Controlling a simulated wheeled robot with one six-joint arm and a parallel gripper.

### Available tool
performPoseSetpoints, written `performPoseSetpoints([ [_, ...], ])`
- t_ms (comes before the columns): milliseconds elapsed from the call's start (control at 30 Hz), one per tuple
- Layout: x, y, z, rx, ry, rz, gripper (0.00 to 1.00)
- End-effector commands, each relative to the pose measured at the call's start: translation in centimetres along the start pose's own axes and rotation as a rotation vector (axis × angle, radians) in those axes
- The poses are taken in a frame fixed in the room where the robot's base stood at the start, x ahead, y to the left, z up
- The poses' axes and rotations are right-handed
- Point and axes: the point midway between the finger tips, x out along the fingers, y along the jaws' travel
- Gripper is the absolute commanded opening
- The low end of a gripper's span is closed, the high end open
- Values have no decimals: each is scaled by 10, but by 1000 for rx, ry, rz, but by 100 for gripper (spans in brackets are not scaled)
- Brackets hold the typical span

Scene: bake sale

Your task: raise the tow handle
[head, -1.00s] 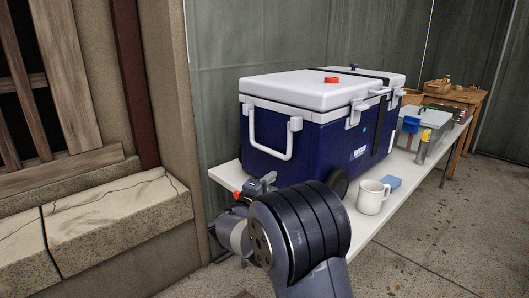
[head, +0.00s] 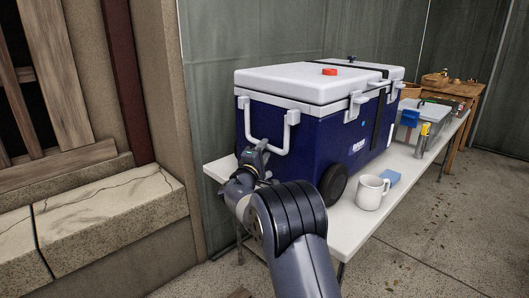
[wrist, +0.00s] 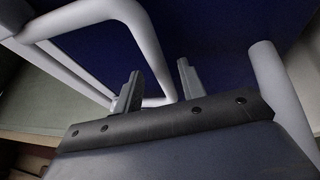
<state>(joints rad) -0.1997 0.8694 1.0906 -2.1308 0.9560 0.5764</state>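The blue cooler (head: 312,138) with a white lid stands on the white table. Its tow handle (head: 287,133) is a white U-shaped bar hanging down on the cooler's near left end. My gripper (head: 257,149) is at the lower part of this handle, and hides some of it in the head view. In the wrist view, the two fingers (wrist: 160,86) are apart. A curved end of the tow handle (wrist: 158,72) shows between them, with gaps visible beside it. I cannot tell whether either finger touches it.
A black wheel (head: 333,184) is at the cooler's lower corner. A white mug (head: 370,193) and a blue block (head: 390,176) are on the white table (head: 345,228). A stone ledge (head: 108,213) is at left. A clear bin (head: 436,112) stands farther back.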

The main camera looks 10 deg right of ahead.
Motion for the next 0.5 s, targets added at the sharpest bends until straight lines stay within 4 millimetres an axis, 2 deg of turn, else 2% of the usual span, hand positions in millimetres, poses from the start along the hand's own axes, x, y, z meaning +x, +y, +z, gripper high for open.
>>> performPoseSetpoints([
  [367, 6, 0, 0, 0, 0, -1, 39],
  [500, 6, 0, 0, 0, 0, -1, 27],
])
